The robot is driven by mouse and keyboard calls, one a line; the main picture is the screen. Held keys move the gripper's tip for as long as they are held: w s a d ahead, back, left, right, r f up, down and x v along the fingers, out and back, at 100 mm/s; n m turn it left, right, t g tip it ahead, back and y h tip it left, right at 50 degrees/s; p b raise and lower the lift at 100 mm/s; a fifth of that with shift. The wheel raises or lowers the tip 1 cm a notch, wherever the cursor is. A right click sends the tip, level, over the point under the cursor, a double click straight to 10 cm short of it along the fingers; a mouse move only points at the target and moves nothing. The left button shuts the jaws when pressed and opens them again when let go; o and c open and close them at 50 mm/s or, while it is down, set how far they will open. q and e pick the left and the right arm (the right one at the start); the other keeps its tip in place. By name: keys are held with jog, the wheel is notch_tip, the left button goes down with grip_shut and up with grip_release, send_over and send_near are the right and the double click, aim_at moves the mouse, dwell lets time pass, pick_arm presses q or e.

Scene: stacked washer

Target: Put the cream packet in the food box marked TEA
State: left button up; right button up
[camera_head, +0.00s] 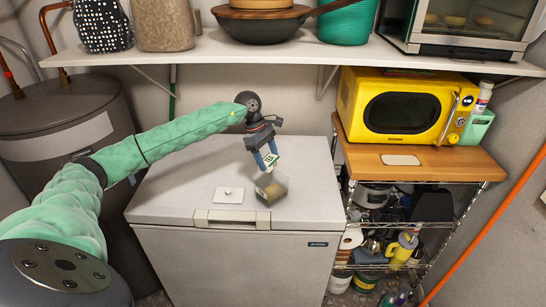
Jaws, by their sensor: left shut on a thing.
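My left gripper (265,153), with blue fingers, is shut on a small cream packet (272,161) with a dark green mark. It holds the packet just above a small see-through box (273,191) on the white chest freezer. The box looks open at the top, with something brownish low inside. In the picture the packet's lower end meets the box's upper edge; I cannot tell whether it is inside the rim. No TEA mark can be read on the box. My right gripper is not in view.
A flat white lid with a knob (229,195) lies left of the box on the freezer top (170,190). A shelf (200,50) with pots and baskets runs above. A yellow microwave (400,108) stands on a wood-topped rack at right. The freezer's left side is clear.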

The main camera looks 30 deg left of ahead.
aim_at(271, 170)
pick_arm(q)
jog(key=shift+d+r+m, duration=0.15)
jog(key=shift+d+m, duration=0.2)
jog(key=shift+m, duration=0.25)
jog(key=shift+d+r+m+g, duration=0.1)
jog(key=shift+d+m+g, duration=0.35)
jog(key=shift+m, duration=0.45)
jog(key=shift+s+a+f, duration=0.1)
jog(key=shift+a+f, duration=0.15)
jog(key=shift+d+f, duration=0.15)
jog(key=shift+f, duration=2.45)
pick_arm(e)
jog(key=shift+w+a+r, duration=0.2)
pick_arm(q)
jog(key=o, duration=1.1)
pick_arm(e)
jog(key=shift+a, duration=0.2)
pick_arm(q)
jog(key=shift+b, duration=0.3)
